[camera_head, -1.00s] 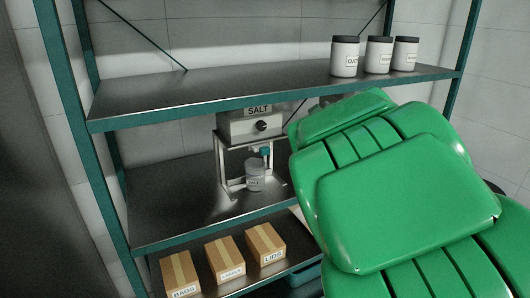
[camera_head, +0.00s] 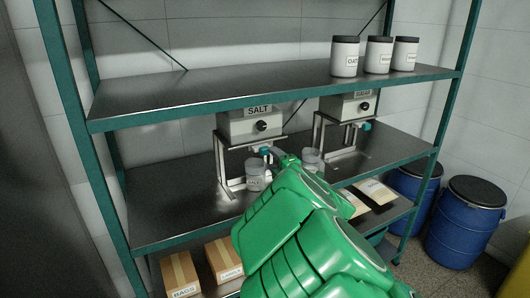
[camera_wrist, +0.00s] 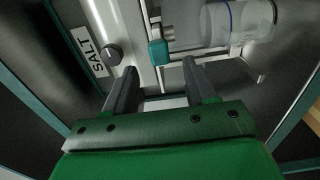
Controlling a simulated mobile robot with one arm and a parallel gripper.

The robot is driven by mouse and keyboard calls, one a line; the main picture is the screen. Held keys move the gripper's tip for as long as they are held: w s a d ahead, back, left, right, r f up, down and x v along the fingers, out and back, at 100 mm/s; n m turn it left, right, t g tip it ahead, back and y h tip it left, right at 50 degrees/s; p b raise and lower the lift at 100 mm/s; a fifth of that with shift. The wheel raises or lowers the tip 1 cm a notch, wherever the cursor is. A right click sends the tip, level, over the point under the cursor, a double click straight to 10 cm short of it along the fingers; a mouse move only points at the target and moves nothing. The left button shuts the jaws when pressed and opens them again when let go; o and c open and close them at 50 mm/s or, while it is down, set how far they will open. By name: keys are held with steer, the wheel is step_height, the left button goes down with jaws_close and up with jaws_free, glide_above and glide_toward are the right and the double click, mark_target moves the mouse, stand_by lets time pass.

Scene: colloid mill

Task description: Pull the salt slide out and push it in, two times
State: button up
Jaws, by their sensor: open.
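The salt dispenser (camera_head: 236,128) stands on the middle shelf, a pale box marked SALT with a dark knob, on a metal stand. In the wrist view its SALT label (camera_wrist: 88,50) is at the left. The salt slide's teal handle (camera_wrist: 158,52) shows ahead of my fingers, at the end of a metal part; in the head view it is a small teal spot (camera_head: 265,151). My gripper (camera_wrist: 162,88) is open and empty, its two dark fingers apart, with the teal handle just beyond the gap. A clear jar (camera_head: 254,176) stands under the dispenser.
A second dispenser (camera_head: 345,105) stands to the right, with another clear jar (camera_head: 312,161) between the two. Labelled jars (camera_head: 345,57) stand on the upper shelf (camera_head: 200,95). Cardboard boxes (camera_head: 180,276) are below. Blue drums (camera_head: 465,222) stand at the right.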

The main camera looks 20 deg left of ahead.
mark_target(266, 153)
steer(key=shift+x, duration=3.55)
steer(key=shift+c, duration=0.3)
jaws_close()
